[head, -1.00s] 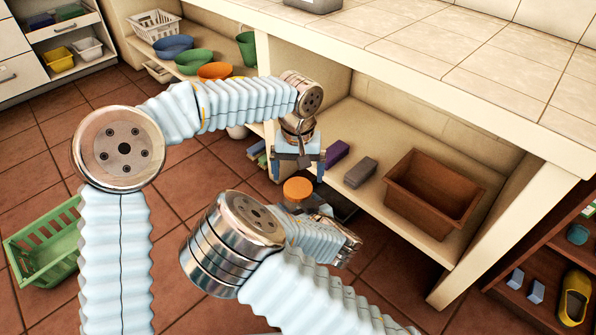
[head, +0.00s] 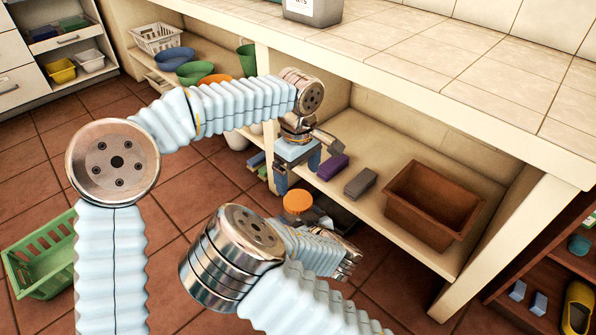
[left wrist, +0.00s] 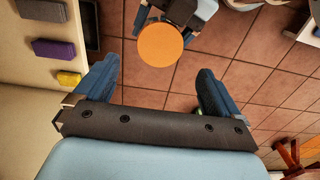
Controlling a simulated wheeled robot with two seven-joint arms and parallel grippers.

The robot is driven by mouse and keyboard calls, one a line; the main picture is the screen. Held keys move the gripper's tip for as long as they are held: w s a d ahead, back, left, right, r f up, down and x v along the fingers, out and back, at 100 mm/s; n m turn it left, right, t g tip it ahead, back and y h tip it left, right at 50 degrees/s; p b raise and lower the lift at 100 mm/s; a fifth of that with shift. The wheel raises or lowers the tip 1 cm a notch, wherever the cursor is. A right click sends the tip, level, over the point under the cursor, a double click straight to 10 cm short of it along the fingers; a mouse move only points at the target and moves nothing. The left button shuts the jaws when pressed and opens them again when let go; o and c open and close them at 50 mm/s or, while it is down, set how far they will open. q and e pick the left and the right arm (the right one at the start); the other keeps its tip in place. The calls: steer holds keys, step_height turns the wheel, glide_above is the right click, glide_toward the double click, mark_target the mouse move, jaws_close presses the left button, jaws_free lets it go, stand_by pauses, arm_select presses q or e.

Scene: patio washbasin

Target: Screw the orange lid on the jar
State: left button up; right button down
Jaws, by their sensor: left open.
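The orange lid (head: 297,201) shows as a round disc below my left gripper in the head view. It also shows beyond the fingertips in the left wrist view (left wrist: 160,46). My left gripper (head: 298,172) is open and empty, and the lid is apart from its fingers, which also show in the left wrist view (left wrist: 157,90). My right gripper (left wrist: 165,22) is partly hidden under the lid, with blue finger parts on either side of it. The jar is not clearly visible; whether the right gripper holds it beneath the lid cannot be told.
The counter (head: 400,55) overhangs a low shelf close to my left gripper. The shelf holds a purple block (head: 332,167), a grey block (head: 360,183) and a brown bin (head: 433,205). A green basket (head: 40,255) stands on the tiled floor at left.

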mark_target(298, 199)
arm_select(q)
steer(key=shift+f, duration=3.95)
steer(key=c, duration=1.1)
steer(key=m, duration=1)
steer(key=o, duration=1.2)
steer(key=shift+c, duration=0.2)
steer(key=shift+r, duration=0.1)
